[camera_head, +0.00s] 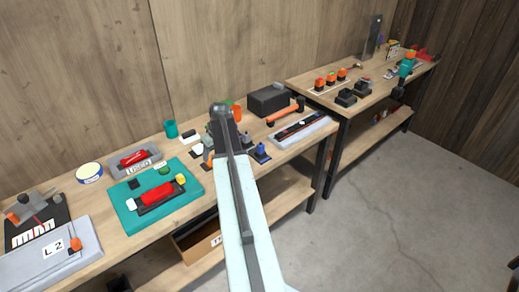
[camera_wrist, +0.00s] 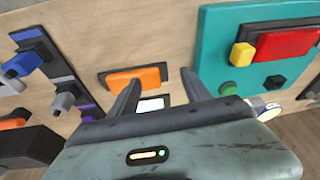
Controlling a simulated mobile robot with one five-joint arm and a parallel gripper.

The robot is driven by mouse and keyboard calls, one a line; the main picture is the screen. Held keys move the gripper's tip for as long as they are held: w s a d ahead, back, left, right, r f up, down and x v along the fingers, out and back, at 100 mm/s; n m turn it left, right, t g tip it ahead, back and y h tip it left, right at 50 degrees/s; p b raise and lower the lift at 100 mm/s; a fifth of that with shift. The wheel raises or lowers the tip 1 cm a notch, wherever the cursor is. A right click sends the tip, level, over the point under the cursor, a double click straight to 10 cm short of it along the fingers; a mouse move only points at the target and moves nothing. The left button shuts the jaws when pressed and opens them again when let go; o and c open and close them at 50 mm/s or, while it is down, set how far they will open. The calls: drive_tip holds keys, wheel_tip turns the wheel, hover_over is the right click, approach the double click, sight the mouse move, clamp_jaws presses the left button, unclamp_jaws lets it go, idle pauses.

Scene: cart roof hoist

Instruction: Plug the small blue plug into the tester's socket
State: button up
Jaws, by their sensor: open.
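A small blue plug (camera_head: 261,148) stands on a dark base right of my arm. In the wrist view a blue block-shaped piece (camera_wrist: 20,65), seemingly this plug, lies at the left on a dark mount. My gripper (camera_wrist: 160,78) is open and empty, its fingers pointing down at the bench. An orange block (camera_wrist: 138,78) on a dark base and a small white-faced piece (camera_wrist: 151,103) show by and between the fingers. I cannot tell which piece is the tester, and no socket opening is clear.
A teal board (camera_head: 130,217) with a red part lies left of my arm and also shows in the wrist view (camera_wrist: 215,52). A black box (camera_head: 268,99), an orange-handled hammer (camera_head: 287,111) and a grey tray (camera_head: 312,131) are to the right. A second bench (camera_head: 375,85) stands beyond.

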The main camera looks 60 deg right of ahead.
drive_tip(key=m+t+h, duration=0.1)
hover_over(261, 145)
drive_tip(key=s, duration=0.2)
drive_tip(key=shift+w+a+f+b, duration=0.15)
drive_tip(key=shift+f+b, duration=0.25)
drive_tip(key=shift+b, duration=0.2)
drive_tip(key=shift+w+a+f+b, duration=0.15)
drive_tip(key=shift+f+b, duration=0.2)
drive_tip(key=shift+b, duration=0.25)
drive_tip(key=shift+w+f, duration=0.1)
drive_tip(key=shift+f, duration=0.05)
drive_tip(key=b+x, duration=0.5)
drive_tip(key=shift+d+f, duration=0.2)
drive_tip(key=shift+r, duration=0.2)
clamp_jaws()
